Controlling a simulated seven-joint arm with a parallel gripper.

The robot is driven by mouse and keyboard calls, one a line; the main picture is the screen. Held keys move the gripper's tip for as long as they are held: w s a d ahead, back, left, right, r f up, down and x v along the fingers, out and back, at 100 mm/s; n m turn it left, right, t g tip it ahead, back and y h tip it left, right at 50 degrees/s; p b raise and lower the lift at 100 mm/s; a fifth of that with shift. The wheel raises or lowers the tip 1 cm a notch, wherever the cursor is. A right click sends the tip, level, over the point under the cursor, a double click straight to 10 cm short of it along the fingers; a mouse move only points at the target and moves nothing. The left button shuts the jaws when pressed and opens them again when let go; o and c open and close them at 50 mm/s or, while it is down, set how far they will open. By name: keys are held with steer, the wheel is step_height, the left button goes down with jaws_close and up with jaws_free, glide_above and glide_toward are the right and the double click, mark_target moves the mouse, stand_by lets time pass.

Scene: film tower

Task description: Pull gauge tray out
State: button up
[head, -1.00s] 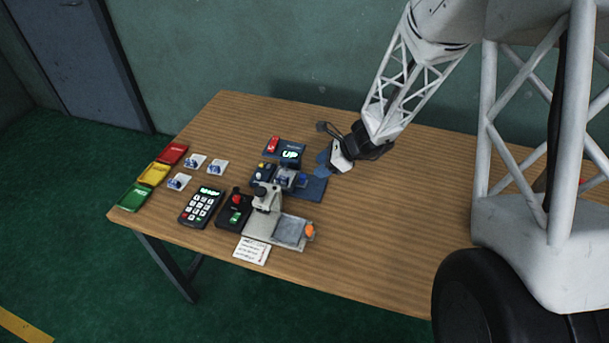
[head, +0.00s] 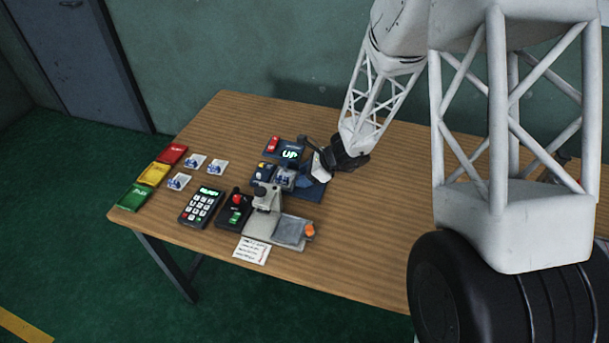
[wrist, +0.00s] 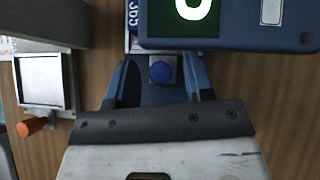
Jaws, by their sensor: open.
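My gripper (wrist: 160,82) is open and empty, pointing down over the blue base (head: 310,191) on the table. In the wrist view, a round blue knob (wrist: 161,72) on a small grey block lies between its two blue fingers, with gaps on both sides. Beyond the knob is a narrow slot with a strip marked 365 (wrist: 133,16). I cannot tell which part is labelled as the gauge tray. A second grey plate (head: 291,231) with an orange knob (head: 309,230) lies in front; it also shows in the wrist view (wrist: 42,80). In the head view my gripper partly hides the blue base.
A blue display box (wrist: 230,22) reading UP overhangs close to the fingers. A grey microscope-like stand (head: 266,197), a red-knobbed box (head: 234,212) and a keypad (head: 201,206) stand to the left. Red, yellow and green trays (head: 153,173) line the left edge.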

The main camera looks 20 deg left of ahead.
steer(key=shift+c, duration=0.2)
jaws_close()
stand_by(0.3)
steer(key=shift+d, duration=3.9)
steer(key=shift+o, duration=0.2)
jaws_free()
steer(key=shift+d+r, duration=0.1)
